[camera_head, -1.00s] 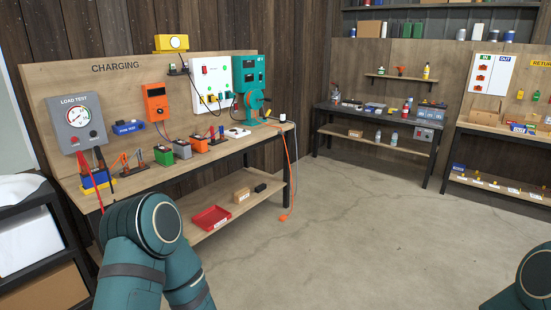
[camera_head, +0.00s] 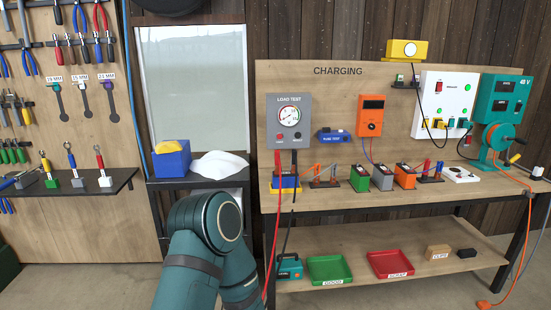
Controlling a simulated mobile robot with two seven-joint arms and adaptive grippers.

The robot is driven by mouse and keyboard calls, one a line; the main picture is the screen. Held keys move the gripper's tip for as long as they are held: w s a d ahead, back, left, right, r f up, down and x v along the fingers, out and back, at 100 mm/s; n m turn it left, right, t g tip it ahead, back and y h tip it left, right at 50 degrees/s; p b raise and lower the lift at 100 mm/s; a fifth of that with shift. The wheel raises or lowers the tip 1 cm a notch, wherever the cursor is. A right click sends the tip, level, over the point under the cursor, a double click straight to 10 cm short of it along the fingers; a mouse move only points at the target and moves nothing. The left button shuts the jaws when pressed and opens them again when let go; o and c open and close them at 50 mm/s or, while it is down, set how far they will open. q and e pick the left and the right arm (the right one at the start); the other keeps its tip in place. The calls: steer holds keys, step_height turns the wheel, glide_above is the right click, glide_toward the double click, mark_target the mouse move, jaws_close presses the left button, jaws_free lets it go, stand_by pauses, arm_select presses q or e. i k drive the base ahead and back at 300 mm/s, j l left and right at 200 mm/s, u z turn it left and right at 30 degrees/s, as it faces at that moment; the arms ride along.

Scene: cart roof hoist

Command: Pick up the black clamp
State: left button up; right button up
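The charging bench (camera_head: 400,195) stands at the right. The load tester (camera_head: 289,122) hangs on its back panel. A red cable (camera_head: 278,205) and a black cable (camera_head: 293,205) run down from the tester past the bench front; their lower ends are hidden behind my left arm or out of view. Small clamp-like parts stand on holders (camera_head: 325,180) beside the blue battery (camera_head: 286,182), and others (camera_head: 431,173) farther right. I cannot tell which of these is the black clamp. My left arm shows at the bottom centre, but its gripper is out of view. My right gripper is out of view.
Red (camera_head: 390,264) and green (camera_head: 330,270) trays lie on the bench's lower shelf. A black cabinet (camera_head: 200,183) with a blue box (camera_head: 172,160) stands left of the bench. A tool shelf (camera_head: 75,186) is farther left. An orange cable (camera_head: 527,210) hangs at the right end.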

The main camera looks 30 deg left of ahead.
mark_target(294, 153)
steer(key=i+j+u, duration=0.15)
steer(key=i+u, duration=0.9)
